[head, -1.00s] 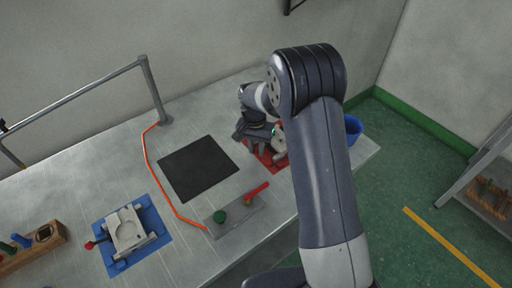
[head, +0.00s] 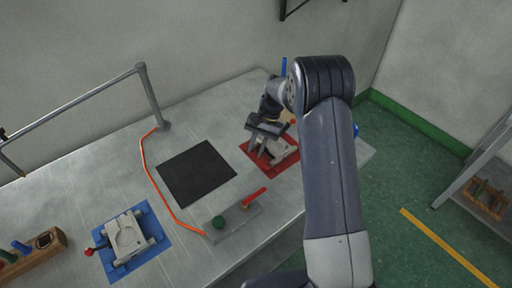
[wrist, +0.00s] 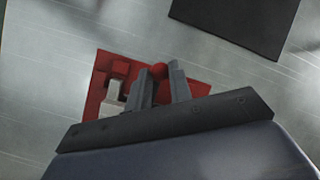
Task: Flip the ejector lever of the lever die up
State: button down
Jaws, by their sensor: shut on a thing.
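A grey die (head: 284,152) sits on a red mat (head: 258,160) at the right of the bench, partly hidden by my arm in the head view. The wrist view shows part of this die (wrist: 113,100) and the red mat (wrist: 97,88). My gripper (head: 259,148) is over the left side of the die. In the wrist view, a red ball knob (wrist: 159,70) shows at the fingertips, and my gripper (wrist: 161,76) is shut on it. The lever's shaft and its exact angle are hidden. Another pale die (head: 127,234) with a red knob (head: 89,252) lies on a blue mat (head: 151,222).
A black mat (head: 196,172) lies left of the red mat. A plate with a green knob (head: 218,222) and red handle (head: 254,196) is in front. An orange cord (head: 160,192) crosses the bench. A metal rail (head: 75,103) stands at the back left.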

jog(key=c, duration=1.3)
grip_release()
jog(key=b+v, duration=0.1)
jog(key=v, duration=0.9)
jog(key=shift+w+r+b, duration=0.2)
jog(key=shift+r+b, duration=0.15)
jog(key=shift+d+f, duration=0.1)
jog(key=p+x, duration=0.1)
jog(key=x, duration=0.9)
jog(key=shift+s+p, duration=0.15)
jog(key=shift+p, duration=0.2)
jog(key=shift+s+a+f, duration=0.1)
jog(key=shift+a+f, duration=0.1)
jog(key=shift+f, duration=0.15)
